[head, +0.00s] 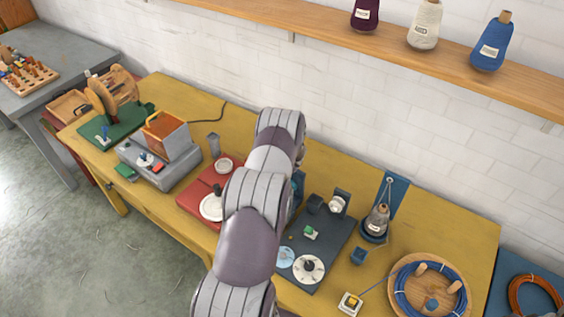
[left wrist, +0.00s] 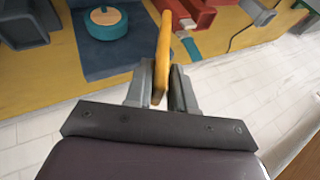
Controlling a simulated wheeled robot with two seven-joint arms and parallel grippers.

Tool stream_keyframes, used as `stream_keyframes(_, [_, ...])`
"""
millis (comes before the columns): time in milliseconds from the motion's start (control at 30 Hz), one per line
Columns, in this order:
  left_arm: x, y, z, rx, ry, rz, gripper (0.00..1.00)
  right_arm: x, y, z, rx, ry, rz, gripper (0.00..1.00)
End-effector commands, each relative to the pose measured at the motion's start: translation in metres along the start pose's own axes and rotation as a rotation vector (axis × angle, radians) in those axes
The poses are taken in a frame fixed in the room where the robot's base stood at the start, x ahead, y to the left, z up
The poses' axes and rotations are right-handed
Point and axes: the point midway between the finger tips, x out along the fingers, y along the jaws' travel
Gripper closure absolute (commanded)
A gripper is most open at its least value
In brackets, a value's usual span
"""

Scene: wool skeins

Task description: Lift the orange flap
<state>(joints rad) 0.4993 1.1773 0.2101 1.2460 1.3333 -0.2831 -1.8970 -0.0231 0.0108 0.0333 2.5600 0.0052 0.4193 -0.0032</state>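The orange flap (left wrist: 164,45) shows in the left wrist view as a narrow yellow-orange piece, seen nearly edge-on. Its near end lies between the two fingers of my left gripper (left wrist: 161,88), which look closed against its sides. It stands beside a dark blue board (left wrist: 105,57) that carries a round teal part with a wooden top (left wrist: 105,20). In the head view my left arm covers the flap and my left gripper. My right gripper is in neither view.
In the head view, a red board (head: 190,200) lies left of my arm and a dark board with dials (head: 325,245) lies right. A grey box device (head: 180,175) and a wooden tray with blue cord (head: 397,270) stand farther out. A shelf (head: 400,50) runs along the wall.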

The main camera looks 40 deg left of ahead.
Motion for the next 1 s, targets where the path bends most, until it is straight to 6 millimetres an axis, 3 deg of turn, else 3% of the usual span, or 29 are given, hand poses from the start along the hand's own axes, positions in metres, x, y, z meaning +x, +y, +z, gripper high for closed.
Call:
stream_keyframes(233, [-0.026,0.001,0.000,0.001,0.002,0.000,0.77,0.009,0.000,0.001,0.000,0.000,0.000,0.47])
stream_keyframes(633, [-0.114,0.000,-0.001,0.000,0.002,0.000,0.77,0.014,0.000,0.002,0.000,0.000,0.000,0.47])
stream_keyframes(800, [-0.126,0.000,0.000,0.000,0.000,0.000,0.77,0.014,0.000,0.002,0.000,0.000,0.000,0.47])
stream_keyframes(1000, [-0.126,0.000,0.000,0.000,0.000,0.000,0.77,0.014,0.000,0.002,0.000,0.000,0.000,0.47])
